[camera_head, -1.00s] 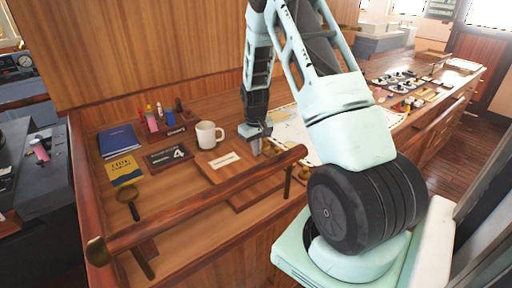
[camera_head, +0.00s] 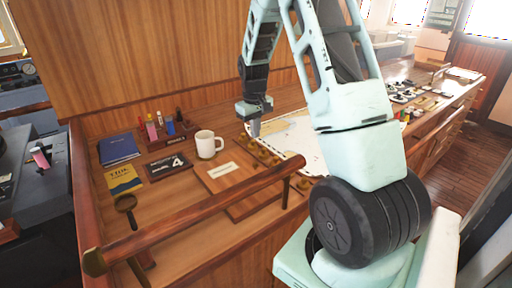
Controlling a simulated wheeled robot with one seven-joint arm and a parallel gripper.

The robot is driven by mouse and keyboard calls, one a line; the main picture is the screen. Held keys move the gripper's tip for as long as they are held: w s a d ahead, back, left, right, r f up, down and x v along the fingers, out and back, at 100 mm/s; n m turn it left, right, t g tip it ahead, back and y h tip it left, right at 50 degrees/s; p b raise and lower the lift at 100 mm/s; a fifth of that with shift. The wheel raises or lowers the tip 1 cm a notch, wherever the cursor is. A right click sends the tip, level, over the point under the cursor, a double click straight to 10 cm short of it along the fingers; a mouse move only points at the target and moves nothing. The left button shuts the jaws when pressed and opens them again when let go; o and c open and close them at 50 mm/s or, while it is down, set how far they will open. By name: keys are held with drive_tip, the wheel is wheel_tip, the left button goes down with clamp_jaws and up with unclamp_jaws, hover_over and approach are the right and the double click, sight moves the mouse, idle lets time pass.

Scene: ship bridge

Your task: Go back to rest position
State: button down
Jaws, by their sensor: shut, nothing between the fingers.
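My gripper (camera_head: 255,128) hangs at the end of my arm above the wooden desk, to the right of the white mug (camera_head: 208,145). It points down, shut and empty, with its fingertips in front of the edge of the chart (camera_head: 292,140). Below it, a wooden board with a pale label (camera_head: 223,171) lies on the desk. A row of small brass-coloured pieces (camera_head: 268,160) runs along the board's right side. My arm hides part of the desk and chart.
A wooden rail (camera_head: 200,210) runs along the desk's front edge. A blue book (camera_head: 118,149), a yellow booklet (camera_head: 123,179), a magnifying glass (camera_head: 126,204), a black number 4 plate (camera_head: 166,165) and a rack of markers (camera_head: 172,138) stand left. Small items (camera_head: 410,95) lie far right.

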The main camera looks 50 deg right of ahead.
drive_tip(key=shift+r, duration=1.45)
